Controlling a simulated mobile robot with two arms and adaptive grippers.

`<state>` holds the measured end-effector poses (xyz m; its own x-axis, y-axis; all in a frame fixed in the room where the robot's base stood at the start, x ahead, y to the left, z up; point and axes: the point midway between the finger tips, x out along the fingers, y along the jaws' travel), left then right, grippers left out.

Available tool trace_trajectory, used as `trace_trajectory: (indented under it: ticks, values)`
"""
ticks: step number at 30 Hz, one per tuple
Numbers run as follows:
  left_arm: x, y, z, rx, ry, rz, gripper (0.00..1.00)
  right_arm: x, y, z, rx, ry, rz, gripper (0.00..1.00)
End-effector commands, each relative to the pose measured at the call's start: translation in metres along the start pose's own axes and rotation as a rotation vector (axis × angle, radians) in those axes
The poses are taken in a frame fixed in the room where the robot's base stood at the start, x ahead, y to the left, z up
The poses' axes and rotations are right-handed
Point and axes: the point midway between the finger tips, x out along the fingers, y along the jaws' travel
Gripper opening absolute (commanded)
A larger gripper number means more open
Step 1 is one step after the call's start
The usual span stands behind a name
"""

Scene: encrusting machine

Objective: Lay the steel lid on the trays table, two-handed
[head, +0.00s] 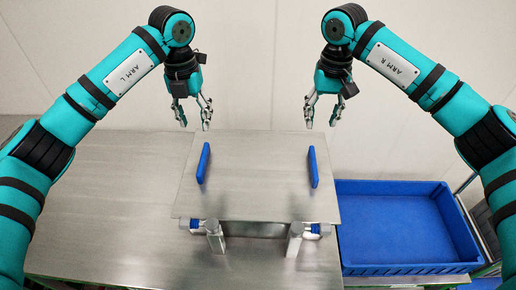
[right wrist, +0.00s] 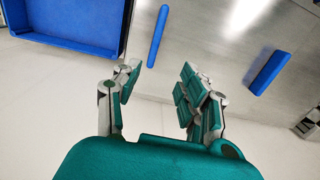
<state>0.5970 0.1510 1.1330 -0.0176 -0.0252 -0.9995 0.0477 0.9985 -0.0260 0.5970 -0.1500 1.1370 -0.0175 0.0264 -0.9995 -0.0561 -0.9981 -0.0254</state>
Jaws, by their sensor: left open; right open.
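The steel lid (head: 258,165) is a flat grey plate with a blue handle (head: 203,163) on the left and another blue handle (head: 313,167) on the right. It lies level over metal parts on the steel table (head: 100,205). Its surface (right wrist: 210,40) and both handles show in the right wrist view. My left gripper (head: 194,115) is open and empty near the lid's far left corner, apart from the left handle. My right gripper (head: 321,115) is open and empty near the far right corner, apart from the right handle. What supports the lid is mostly hidden.
An empty blue crate (head: 405,225) stands right of the lid; it also shows in the right wrist view (right wrist: 70,35). Metal posts with blue parts (head: 214,236) (head: 296,238) stick out under the lid's front edge. The table left of the lid is clear. A pale wall stands behind.

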Motion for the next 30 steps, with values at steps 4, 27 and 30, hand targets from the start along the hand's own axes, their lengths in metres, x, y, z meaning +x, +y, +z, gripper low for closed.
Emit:
trace_trajectory:
  ticks: [4, 27, 30]
  values:
    - [-0.005, 0.005, 0.001, -0.004, -0.009, 0.032, 0.42, -0.005, 0.006, -0.001, -0.014, 0.013, 0.032, 0.42]
    - [0.073, 0.006, 0.001, -0.004, -0.005, 0.025, 0.42, 0.073, 0.007, -0.001, -0.011, 0.007, 0.026, 0.42]
    - [0.093, 0.006, 0.001, -0.004, -0.005, 0.025, 0.42, 0.094, 0.007, -0.001, -0.012, 0.006, 0.026, 0.42]
